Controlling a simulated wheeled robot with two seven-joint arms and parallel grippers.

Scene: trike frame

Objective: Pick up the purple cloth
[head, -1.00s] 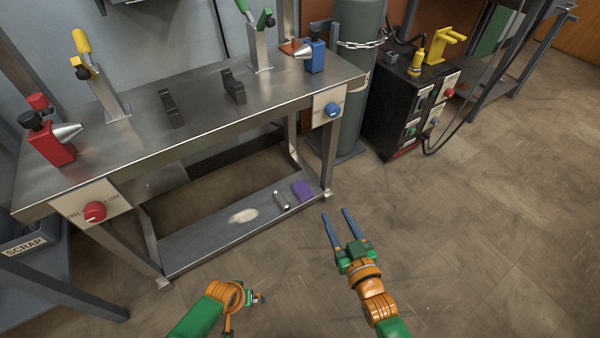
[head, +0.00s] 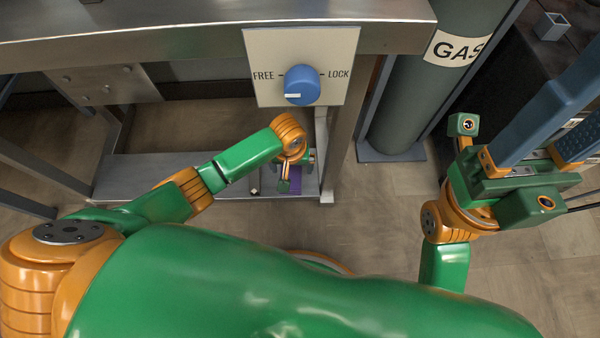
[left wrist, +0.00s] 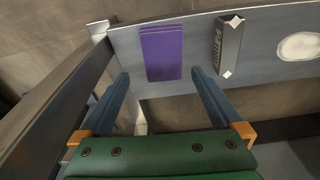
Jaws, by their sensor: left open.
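The purple cloth (left wrist: 162,52) lies folded flat on the grey lower shelf (left wrist: 272,68) of the bench. In the left wrist view my left gripper (left wrist: 160,82) is open. Its blue fingers point toward the cloth, one on each side of its near end, with nothing between them that I can see held. In the head view the left gripper (head: 289,177) is low over the shelf and hides part of the cloth (head: 297,186). My right gripper (head: 574,116) is raised at the right, its fingers apart and empty, tips cut off by the frame edge.
A grey bar (left wrist: 230,45) lies beside the cloth, and a pale patch (left wrist: 298,46) is further right. A bench leg (left wrist: 60,85) stands close left of the left gripper. The bench top with a blue FREE/LOCK knob (head: 301,85) is above; a gas cylinder (head: 405,100) stands right.

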